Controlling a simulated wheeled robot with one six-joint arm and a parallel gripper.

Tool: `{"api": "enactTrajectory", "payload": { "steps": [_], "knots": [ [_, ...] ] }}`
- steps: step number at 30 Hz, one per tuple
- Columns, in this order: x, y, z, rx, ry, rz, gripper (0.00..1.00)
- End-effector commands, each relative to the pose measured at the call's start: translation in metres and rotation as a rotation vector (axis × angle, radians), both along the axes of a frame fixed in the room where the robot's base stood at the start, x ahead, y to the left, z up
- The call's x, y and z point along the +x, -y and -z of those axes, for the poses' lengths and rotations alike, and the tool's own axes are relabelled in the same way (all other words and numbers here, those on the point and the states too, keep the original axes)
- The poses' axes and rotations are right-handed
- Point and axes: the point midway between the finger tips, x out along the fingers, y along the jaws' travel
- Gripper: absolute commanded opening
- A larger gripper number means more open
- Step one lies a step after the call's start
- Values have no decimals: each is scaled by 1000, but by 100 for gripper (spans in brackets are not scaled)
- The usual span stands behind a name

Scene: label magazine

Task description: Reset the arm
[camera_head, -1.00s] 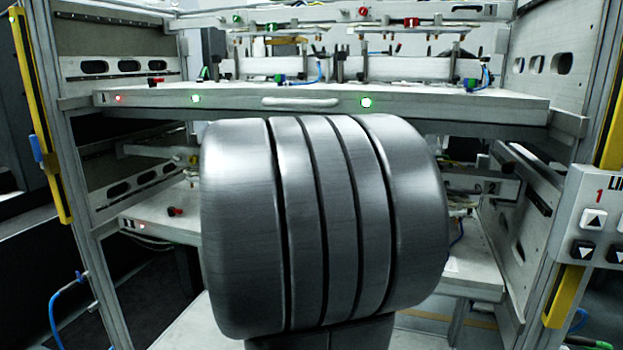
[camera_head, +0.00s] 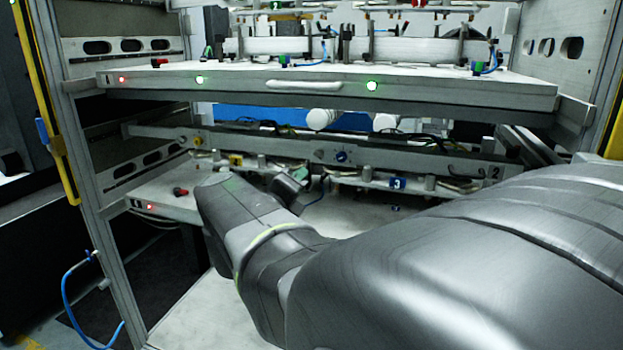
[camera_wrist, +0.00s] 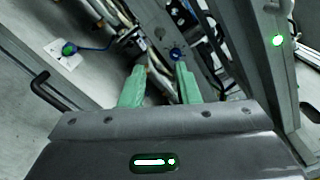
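My gripper shows in the wrist view, with two green fingers (camera_wrist: 160,86) standing apart and nothing visible between them. It is tilted relative to the rack behind it. In the head view my grey arm enters from the lower right and reaches left and inward, in front of the lower shelf (camera_head: 165,204). My fingers are not clearly visible there; the end of the arm is near the middle of the lower level, below the upper shelf (camera_head: 300,87).
The metal label magazine has an upper shelf with green and red lights and a white handle (camera_head: 303,85). A crossbar (camera_head: 380,163) with cables runs behind my arm. Side posts (camera_head: 95,220) stand left and right. A blue hose (camera_head: 70,300) hangs at the left post.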

Motion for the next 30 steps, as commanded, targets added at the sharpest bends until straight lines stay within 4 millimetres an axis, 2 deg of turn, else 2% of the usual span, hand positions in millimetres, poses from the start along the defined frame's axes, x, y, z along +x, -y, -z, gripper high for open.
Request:
{"api": "enactTrajectory", "payload": {
  "steps": [9, 14, 20, 30],
  "knots": [
    [1, 0, 0, 0, 0, 0, 29],
    [10, 3, 0, -1, 0, 3, 29],
    [37, 13, 1, -1, -1, 4, 29],
    [98, 32, 1, 0, 0, 4, 29]
  ]
}}
